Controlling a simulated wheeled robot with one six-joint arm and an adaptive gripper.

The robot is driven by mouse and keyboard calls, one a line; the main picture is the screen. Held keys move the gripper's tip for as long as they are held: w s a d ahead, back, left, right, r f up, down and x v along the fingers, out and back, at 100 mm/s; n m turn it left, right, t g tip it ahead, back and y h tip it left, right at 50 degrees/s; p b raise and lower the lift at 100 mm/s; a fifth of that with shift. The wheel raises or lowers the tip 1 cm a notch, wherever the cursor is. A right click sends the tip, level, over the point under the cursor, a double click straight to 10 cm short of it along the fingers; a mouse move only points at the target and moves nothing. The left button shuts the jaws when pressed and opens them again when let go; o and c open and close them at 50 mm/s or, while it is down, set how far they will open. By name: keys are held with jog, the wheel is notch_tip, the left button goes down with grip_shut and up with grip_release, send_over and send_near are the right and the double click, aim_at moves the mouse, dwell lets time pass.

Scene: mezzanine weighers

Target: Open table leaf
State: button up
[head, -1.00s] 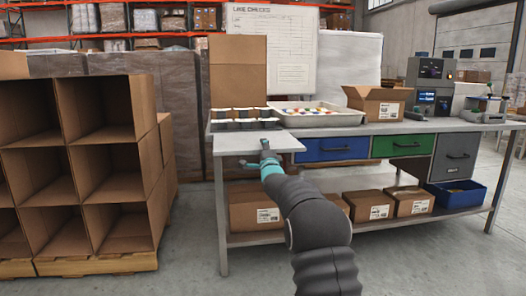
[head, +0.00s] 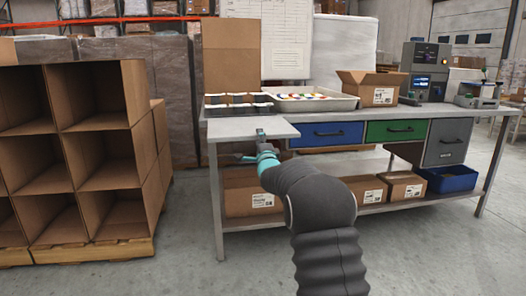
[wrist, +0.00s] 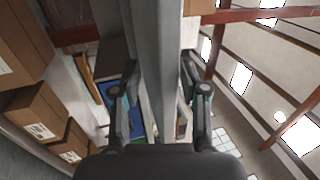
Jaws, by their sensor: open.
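The table leaf (head: 240,128) is a pale grey panel at the left front of the workbench. It looks about level with the bench top. My gripper (head: 262,138) is at the leaf's front edge, right of its middle. In the wrist view the leaf (wrist: 158,70) shows edge-on as a long grey strip between the two fingers of my gripper (wrist: 160,100). The fingers are open, one on each side of it; whether either touches it I cannot tell. The leaf's underside and any support are hidden in the head view.
The bench (head: 330,120) carries a white tray (head: 300,104), an open carton (head: 372,88) and small black-and-white items. Blue (head: 325,134) and green (head: 396,132) drawers are right of the leaf. Cartons stand on the lower shelf (head: 290,217). A cardboard cubby stack (head: 85,150) stands left.

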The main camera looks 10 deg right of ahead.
jog(key=v, duration=0.7)
jog(key=shift+s, duration=0.3)
notch_tip(320, 180, down, 14)
jog(key=s+n+g, duration=0.2)
jog(key=n+g, duration=0.4)
jog(key=s+f+n+g, duration=0.3)
jog(key=s+f+g, duration=0.1)
jog(key=s, duration=0.3)
jog(key=s+a+r+n+g, duration=0.1)
jog(key=s+a+r+n, duration=0.1)
jog(key=s, duration=1.2)
jog(key=s+a+r+n+g, duration=0.1)
jog(key=s+a+n+g, duration=0.1)
jog(key=s, duration=1.3)
jog(key=s+a+r+n+g+y, duration=0.1)
jog(key=s+n, duration=0.4)
jog(key=s, duration=1)
jog(key=shift+s+a+r+n+g, duration=0.3)
jog(key=shift+a+r+g, duration=0.45)
jog(key=shift+a, duration=0.5)
